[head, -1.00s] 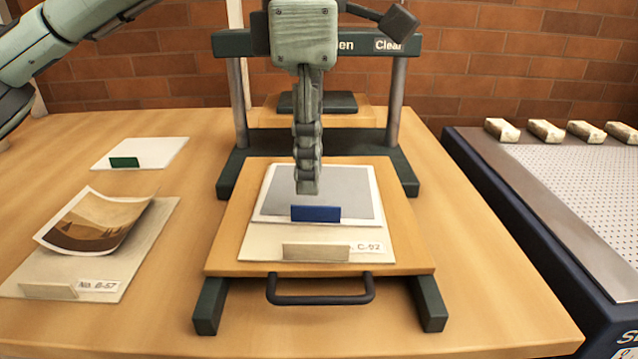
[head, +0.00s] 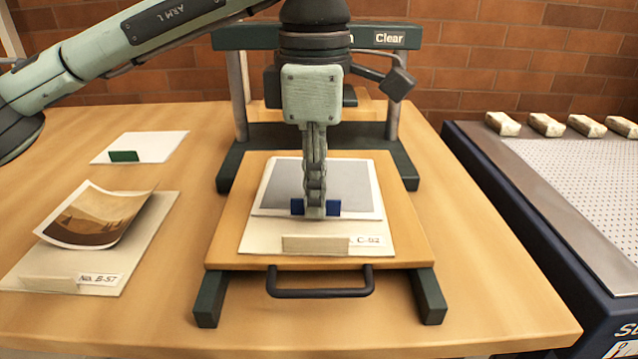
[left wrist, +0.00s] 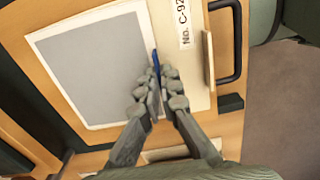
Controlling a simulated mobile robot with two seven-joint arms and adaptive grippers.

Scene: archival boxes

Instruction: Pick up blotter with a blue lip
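The blotter (head: 317,182) is a grey sheet with a pale border and an upright blue lip (head: 333,207) on its near edge. It lies on a cream board labelled C-92, on the wooden press board. My left gripper (head: 315,212) points down at the middle of the blue lip and hides part of it. In the left wrist view, the blotter (left wrist: 90,70) lies flat, and my left gripper (left wrist: 160,84) has its fingertips on either side of the blue lip (left wrist: 156,62), with a narrow gap. My right gripper is not in view.
A black handle (head: 320,291) sticks out in front of the press board (head: 225,245). The dark press frame (head: 240,152) stands behind. On the left are a curled picture on a board (head: 60,270) and a white sheet with a green lip (head: 124,156). A perforated table (head: 560,175) stands right.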

